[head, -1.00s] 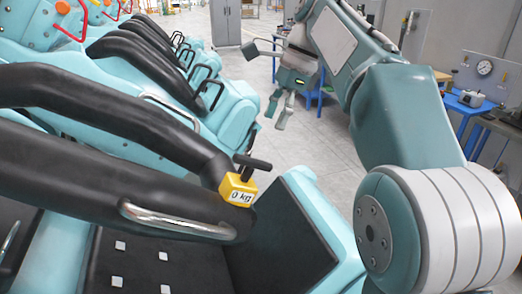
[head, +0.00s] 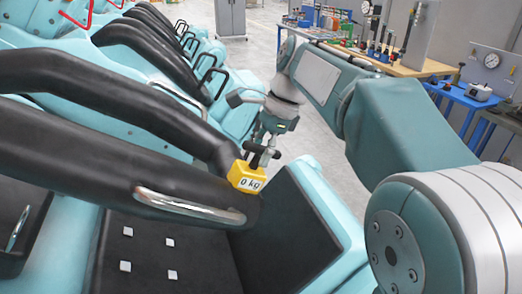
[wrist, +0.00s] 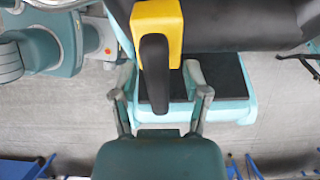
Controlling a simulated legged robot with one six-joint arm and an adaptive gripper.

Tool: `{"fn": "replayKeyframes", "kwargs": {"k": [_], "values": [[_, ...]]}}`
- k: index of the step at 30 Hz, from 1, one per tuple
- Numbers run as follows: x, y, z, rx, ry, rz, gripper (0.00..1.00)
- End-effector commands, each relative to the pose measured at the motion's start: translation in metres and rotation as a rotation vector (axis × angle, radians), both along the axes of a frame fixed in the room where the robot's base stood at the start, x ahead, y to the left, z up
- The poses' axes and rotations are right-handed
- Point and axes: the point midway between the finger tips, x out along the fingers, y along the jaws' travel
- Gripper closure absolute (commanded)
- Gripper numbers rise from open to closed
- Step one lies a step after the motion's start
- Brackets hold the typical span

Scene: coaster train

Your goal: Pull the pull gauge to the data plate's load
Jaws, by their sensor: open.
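The pull gauge (head: 246,179) is a yellow block at the end of a black padded restraint bar, and its face reads "0 kg". Its black handle (head: 262,156) sticks up from the block. My gripper (head: 265,143) is just behind and above the handle in the head view. In the wrist view the black handle (wrist: 155,78) lies between the two spread fingers of my gripper (wrist: 160,80), with a gap on each side. The yellow gauge body (wrist: 158,18) is beyond it. My gripper is open and holds nothing. I see no readable data plate.
A metal grab rail (head: 190,205) runs along the near restraint. A black seat (head: 285,235) with turquoise edges lies below the gauge. More train seats stretch away at the left. Blue workbenches (head: 455,93) stand at the back right, with clear grey floor between.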

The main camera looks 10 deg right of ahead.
Motion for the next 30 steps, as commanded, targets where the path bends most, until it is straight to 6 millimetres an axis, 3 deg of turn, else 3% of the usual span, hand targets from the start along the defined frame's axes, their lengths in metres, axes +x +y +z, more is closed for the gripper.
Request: {"fn": "replayKeyframes", "kwargs": {"k": [4,5,8,9,16,24,30], "values": [[0.000,0.000,0.000,0.000,0.000,0.000,0.40],[0.000,-0.001,0.000,0.000,0.000,0.000,0.49],[0.000,-0.001,0.001,0.001,-0.001,0.000,0.94],[0.000,-0.001,0.001,0.001,-0.001,0.000,1.00],[0.001,-0.002,0.003,-0.001,-0.002,-0.002,1.00],[0.005,-0.018,0.031,0.000,-0.005,-0.004,1.00],[0.005,-0.021,0.035,0.001,-0.008,-0.004,1.00]]}}
